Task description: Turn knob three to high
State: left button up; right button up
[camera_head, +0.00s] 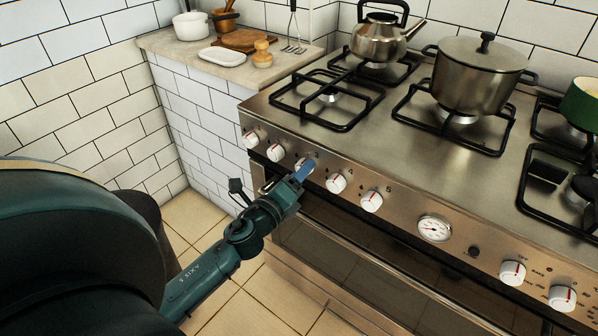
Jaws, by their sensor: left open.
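The stove's front panel holds a row of white knobs with red marks. The third knob from the left (301,162) is partly hidden behind the fingertips of my left gripper (304,172). My left gripper is open, with its blue fingers at the front of this knob. I cannot tell whether they touch it, and its red mark is hidden. The first knob (251,139) and second knob (275,152) are to its left. The fourth knob (336,183) and fifth knob (372,200) are to its right. My right gripper is out of view.
An oven handle bar (385,262) runs below the panel. A round gauge (434,229) and two more knobs are farther right. A kettle (380,38), a steel pot (478,75) and a green pot (582,102) stand on the stove. A tiled counter is at the back left.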

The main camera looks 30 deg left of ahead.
pick_arm(q)
jog(key=shift+w, duration=0.3)
jog(key=shift+c, duration=0.5)
jog(key=c, duration=0.9)
